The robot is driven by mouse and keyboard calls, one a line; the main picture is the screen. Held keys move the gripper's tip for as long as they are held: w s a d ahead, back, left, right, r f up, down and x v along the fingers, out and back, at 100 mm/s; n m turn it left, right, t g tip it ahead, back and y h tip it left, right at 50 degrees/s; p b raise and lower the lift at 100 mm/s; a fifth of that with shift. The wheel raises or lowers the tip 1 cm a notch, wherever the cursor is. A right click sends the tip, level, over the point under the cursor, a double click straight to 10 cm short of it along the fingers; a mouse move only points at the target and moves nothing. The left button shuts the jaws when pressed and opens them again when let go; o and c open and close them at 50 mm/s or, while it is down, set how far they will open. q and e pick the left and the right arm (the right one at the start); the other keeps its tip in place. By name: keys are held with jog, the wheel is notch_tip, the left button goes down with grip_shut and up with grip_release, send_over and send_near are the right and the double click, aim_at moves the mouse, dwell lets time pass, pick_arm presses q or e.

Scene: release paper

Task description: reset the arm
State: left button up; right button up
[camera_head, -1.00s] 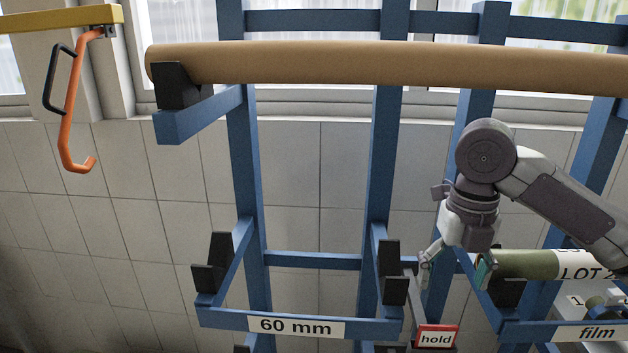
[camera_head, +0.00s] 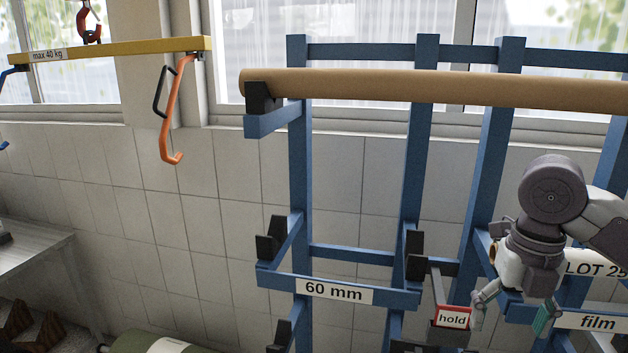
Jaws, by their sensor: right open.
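My right gripper (camera_head: 513,314) is at the lower right, pointing down, with its two fingers spread and nothing between them. It hangs in front of the blue rack (camera_head: 300,170), just right of the red-framed "hold" sign (camera_head: 452,318) and left of the "film" label (camera_head: 597,322). My right arm (camera_head: 553,190) comes in from the right edge and partly hides the roll marked "LOT 25" (camera_head: 590,264). My left gripper is not in view.
A long brown roll (camera_head: 430,88) lies across the rack's top. The "60 mm" cradle (camera_head: 334,290) is empty. A yellow lifting beam (camera_head: 110,48) with an orange hook (camera_head: 172,115) hangs at upper left. A grey table (camera_head: 30,245) and a green roll (camera_head: 165,343) are at lower left.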

jog(key=s+a+f+m+t+y, duration=0.1)
jog(key=s+a+f+m+y, duration=0.15)
jog(key=a+f+m, duration=0.8)
jog(key=s+a+f+m+t+y, duration=0.15)
jog(key=s+a+f+m, duration=0.45)
jog(key=f, duration=0.8)
jog(key=s+d+f+m+h, duration=0.4)
jog(key=s+d+f+m, duration=0.6)
jog(key=m, duration=0.5)
notch_tip(320, 180, down, 29)
jog(key=s+a+b, duration=0.1)
jog(key=s+b, duration=0.1)
jog(key=b, duration=0.4)
pick_arm(q)
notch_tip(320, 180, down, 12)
jog(key=b, duration=0.6)
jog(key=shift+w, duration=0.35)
pick_arm(e)
jog(key=s+d+f, duration=0.1)
jog(key=s+f, duration=0.7)
jog(key=f, duration=0.3)
jog(key=s+d+f+g, duration=0.1)
jog(key=s+f, duration=0.8)
jog(key=f, duration=0.2)
jog(key=shift+d+f, duration=0.3)
jog(key=shift+d, duration=0.05)
